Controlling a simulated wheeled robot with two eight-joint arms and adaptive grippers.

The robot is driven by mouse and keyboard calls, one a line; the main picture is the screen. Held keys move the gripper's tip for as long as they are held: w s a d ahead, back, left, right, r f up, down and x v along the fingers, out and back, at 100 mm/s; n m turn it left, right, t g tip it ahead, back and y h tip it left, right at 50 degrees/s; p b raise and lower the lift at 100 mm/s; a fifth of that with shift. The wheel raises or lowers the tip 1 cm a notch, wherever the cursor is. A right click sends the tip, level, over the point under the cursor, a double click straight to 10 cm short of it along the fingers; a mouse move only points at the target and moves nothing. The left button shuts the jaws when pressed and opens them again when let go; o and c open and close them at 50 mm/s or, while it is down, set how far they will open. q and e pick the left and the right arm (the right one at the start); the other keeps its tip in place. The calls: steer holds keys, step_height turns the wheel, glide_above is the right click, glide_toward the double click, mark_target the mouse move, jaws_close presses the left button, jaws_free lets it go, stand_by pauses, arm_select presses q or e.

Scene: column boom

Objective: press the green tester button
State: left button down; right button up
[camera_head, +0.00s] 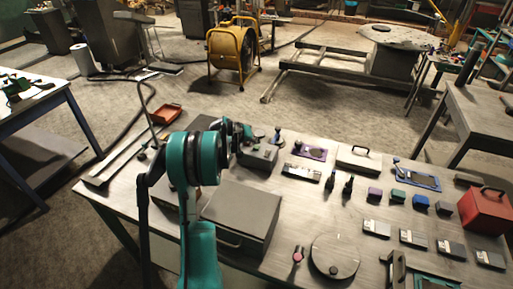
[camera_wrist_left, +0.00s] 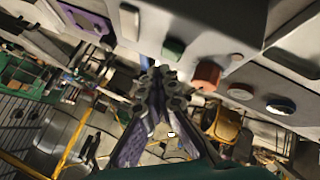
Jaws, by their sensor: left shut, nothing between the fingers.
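The green button (camera_wrist_left: 173,48) shows in the left wrist view on a pale grey panel (camera_wrist_left: 225,28), beside a red button (camera_wrist_left: 207,75). My left gripper (camera_wrist_left: 158,76) is shut and empty, its tips just below the green button in that picture. I cannot tell whether they touch it. In the head view my left gripper (camera_head: 240,134) is over the back left of the table, at a small dark grey box (camera_head: 258,157). The arm and gripper hide part of that box, and the green button cannot be made out there. My right gripper is not in view.
A large grey box (camera_head: 243,213) with a handle stands in front of the small box. A red tray (camera_head: 166,114) lies to the left. A purple item (camera_head: 313,153), a round dial (camera_head: 334,256), several small blocks and a red case (camera_head: 484,211) occupy the right side.

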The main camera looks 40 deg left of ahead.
mark_target(255, 147)
arm_select(q)
steer(key=shift+f, duration=0.15)
stand_by(0.8)
steer(key=shift+f+b, duration=0.3)
steer(key=shift+b, duration=0.1)
steer(key=shift+f+b, duration=0.4)
steer(key=shift+f, duration=0.05)
stand_by(0.4)
steer(key=shift+r, duration=0.1)
steer(key=shift+r+p, duration=0.55)
steer(key=shift+r, duration=0.25)
steer(key=shift+r, duration=0.1)
steer(key=shift+r+p, duration=1.55)
steer(key=shift+r, duration=0.9)
